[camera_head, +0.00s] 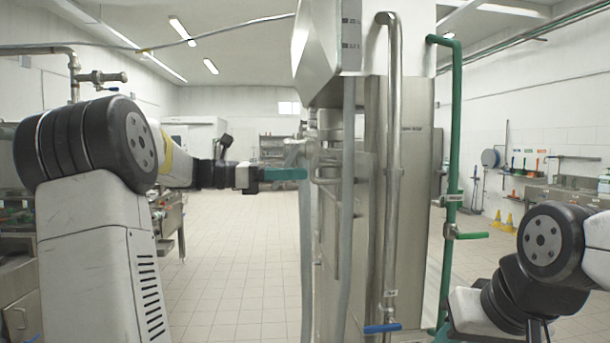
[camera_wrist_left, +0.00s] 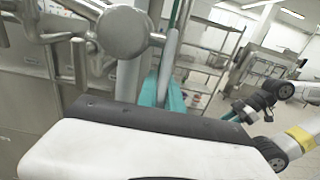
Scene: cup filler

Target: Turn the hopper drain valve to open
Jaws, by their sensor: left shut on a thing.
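My left gripper (camera_head: 285,174) has teal fingers and reaches across to the metal fittings at the left side of the steel machine. In the left wrist view, the fingers (camera_wrist_left: 163,95) are shut on a slim grey bar, which I take as the drain valve handle (camera_wrist_left: 169,62). The bar stands lengthwise between the two fingers. A round metal fitting (camera_wrist_left: 122,32) with pipes is beside it. In the head view the handle is hard to make out among the pipes. My right arm shows at the lower right, but its fingers do not.
The steel machine (camera_head: 410,150) fills the middle, with vertical pipes in front. A green pipe (camera_head: 455,130) carries a green-handled valve (camera_head: 470,235). A blue valve handle (camera_head: 383,328) sits low down. The tiled floor (camera_head: 235,245) at left is clear.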

